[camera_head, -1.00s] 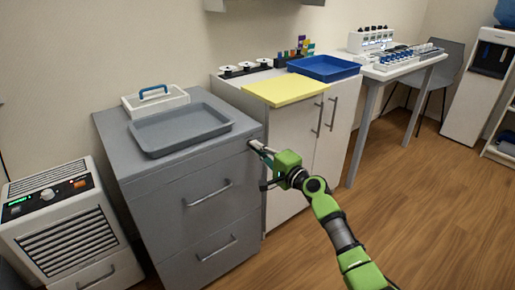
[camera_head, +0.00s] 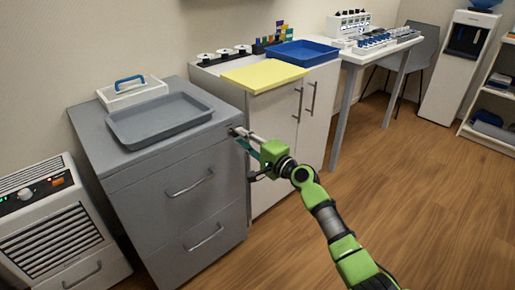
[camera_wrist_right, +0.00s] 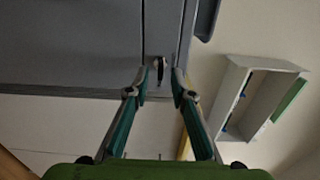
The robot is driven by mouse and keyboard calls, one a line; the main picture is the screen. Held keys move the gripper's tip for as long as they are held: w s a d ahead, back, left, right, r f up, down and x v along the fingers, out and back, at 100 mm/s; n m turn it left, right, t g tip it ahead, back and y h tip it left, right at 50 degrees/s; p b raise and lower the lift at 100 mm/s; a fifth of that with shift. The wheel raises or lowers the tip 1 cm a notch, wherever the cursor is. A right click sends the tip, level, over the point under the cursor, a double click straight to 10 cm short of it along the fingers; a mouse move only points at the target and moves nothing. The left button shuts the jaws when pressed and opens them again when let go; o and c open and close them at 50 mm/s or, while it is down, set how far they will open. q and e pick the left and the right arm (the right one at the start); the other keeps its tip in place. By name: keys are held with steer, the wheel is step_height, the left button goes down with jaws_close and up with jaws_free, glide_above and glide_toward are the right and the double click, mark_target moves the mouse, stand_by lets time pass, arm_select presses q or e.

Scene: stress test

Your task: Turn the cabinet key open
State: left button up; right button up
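The grey cabinet (camera_head: 165,200) with two drawers stands at left centre. Its small dark key (camera_wrist_right: 159,68) sits at the lock near the cabinet's upper edge, seen in the right wrist view. In the head view the key's spot is mostly covered by the fingertips. My right gripper (camera_head: 240,136) reaches the upper right corner of the cabinet front. In the right wrist view its two fingers (camera_wrist_right: 158,82) are apart, one on each side of the key, with gaps visible between. Whether a finger touches the cabinet front cannot be told. My left gripper is not in view.
A grey tray (camera_head: 158,133) and a white carrier with a blue handle (camera_head: 131,92) sit on the cabinet. A white cupboard (camera_head: 272,125) with a yellow board (camera_head: 262,76) and blue tray (camera_head: 302,48) adjoins it. A white heater-like unit (camera_head: 45,235) stands left. Open wooden floor lies right.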

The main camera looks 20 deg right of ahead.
steer(key=v, duration=1)
steer(key=shift+w, duration=0.1)
